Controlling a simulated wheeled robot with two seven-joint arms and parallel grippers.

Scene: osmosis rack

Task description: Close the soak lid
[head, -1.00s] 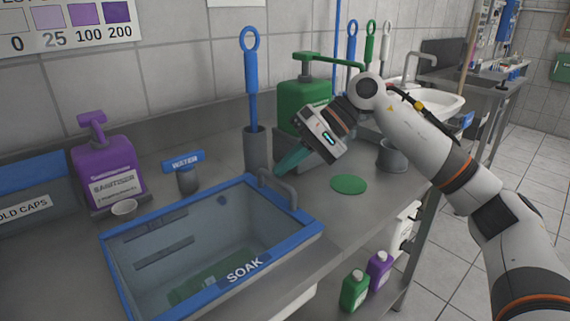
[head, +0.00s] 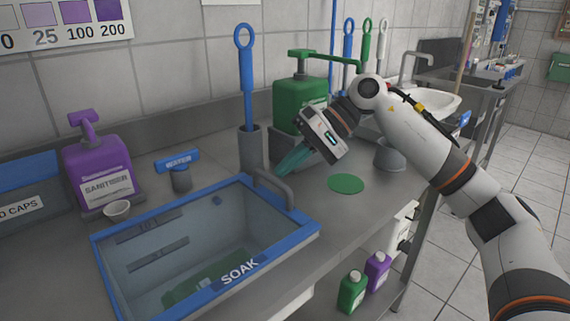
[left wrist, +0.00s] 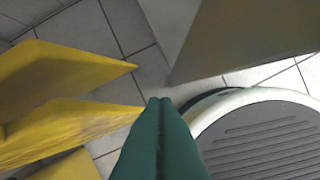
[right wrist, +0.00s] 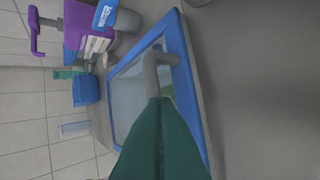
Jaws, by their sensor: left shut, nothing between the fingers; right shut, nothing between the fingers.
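The soak tank (head: 205,245) is a grey basin with a blue rim, labelled SOAK, set in the steel counter. A grey bar handle (head: 275,187) stands at its back right corner. It also shows in the right wrist view (right wrist: 151,72). I look into the tank through the blue frame; I cannot tell whether a clear lid pane lies across it. My right gripper (head: 284,172), with green fingers, is shut and empty just behind the handle; whether it touches is unclear. My left gripper (left wrist: 160,100) is shut and empty above the floor, outside the head view.
A purple sanitiser bottle (head: 97,172), small cup (head: 117,209) and blue WATER sign (head: 177,161) stand left. A brush holder (head: 251,150) and green dispenser (head: 300,105) stand behind. A green disc (head: 346,184) lies right.

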